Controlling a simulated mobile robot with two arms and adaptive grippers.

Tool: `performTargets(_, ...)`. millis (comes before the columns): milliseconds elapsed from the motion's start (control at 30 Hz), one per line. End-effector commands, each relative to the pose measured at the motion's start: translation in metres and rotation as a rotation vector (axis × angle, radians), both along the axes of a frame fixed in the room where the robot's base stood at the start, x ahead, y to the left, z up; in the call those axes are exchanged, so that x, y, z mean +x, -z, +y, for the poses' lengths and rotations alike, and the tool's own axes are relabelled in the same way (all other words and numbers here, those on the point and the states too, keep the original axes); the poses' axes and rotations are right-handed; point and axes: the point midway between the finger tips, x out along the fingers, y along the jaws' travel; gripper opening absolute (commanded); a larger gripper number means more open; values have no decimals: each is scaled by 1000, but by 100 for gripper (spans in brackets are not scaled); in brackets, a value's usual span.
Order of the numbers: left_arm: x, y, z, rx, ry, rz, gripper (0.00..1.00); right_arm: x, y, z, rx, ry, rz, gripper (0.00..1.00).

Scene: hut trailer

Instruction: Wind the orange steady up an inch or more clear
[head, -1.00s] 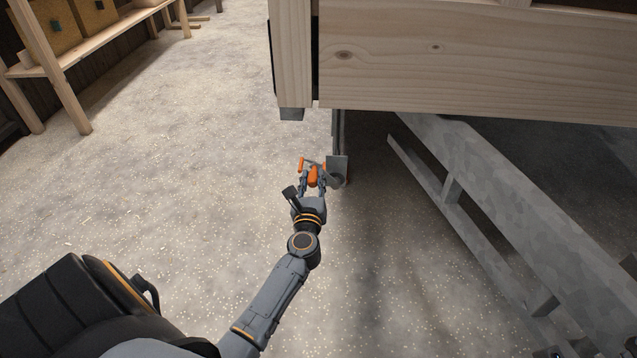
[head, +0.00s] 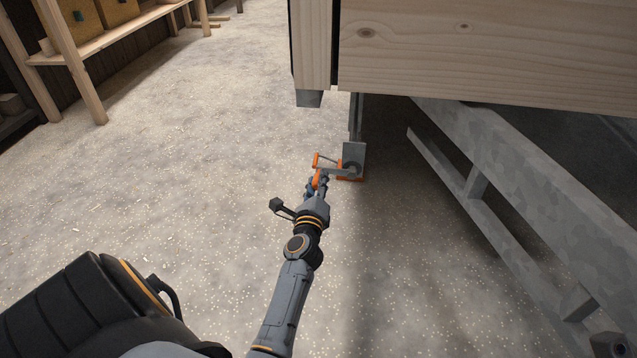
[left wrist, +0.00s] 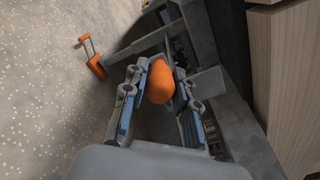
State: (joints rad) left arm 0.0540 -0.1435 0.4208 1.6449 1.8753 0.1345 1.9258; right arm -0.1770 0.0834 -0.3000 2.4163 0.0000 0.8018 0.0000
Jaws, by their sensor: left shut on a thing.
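I cannot tell whether the foot touches the floor. An orange-ended crank (head: 316,160) sticks out to the left of the leg. My left gripper (head: 318,183) is at the crank, low beside the leg. In the left wrist view its fingers (left wrist: 155,95) are shut on a rounded orange knob (left wrist: 160,82). Another orange handle piece (left wrist: 96,68) shows further left there. My right gripper is not in view.
The wooden hut (head: 480,50) overhangs the leg. A grey metal trailer frame (head: 500,150) runs diagonally on the right. A wooden shelf (head: 105,45) with boxes stands at the far left. The speckled floor (head: 180,180) between is clear.

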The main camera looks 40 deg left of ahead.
Motion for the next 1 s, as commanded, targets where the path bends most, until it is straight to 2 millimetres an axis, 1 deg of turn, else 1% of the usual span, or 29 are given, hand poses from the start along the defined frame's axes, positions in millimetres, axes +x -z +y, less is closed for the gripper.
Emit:
performTargets(33, -1, 8, 1, 0, -3, 9, 0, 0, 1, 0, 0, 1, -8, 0)
performTargets(200, -2, 14, 1, 2, -5, 12, 0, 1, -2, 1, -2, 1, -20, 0)
performTargets(800, -2, 17, 1, 3, -5, 16, 0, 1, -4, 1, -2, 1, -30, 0)
performTargets(833, -2, 17, 1, 3, -5, 16, 32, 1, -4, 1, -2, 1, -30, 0)
performTargets(867, -2, 17, 1, 3, -5, 16, 38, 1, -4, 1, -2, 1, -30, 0)
performTargets(900, -2, 16, 1, 3, -5, 14, 46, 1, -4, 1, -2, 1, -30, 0)
performTargets(933, -2, 16, 1, 3, -4, 14, 51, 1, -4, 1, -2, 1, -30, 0)
performTargets(1000, -2, 15, 1, 3, -4, 12, 51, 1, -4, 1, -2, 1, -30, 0)
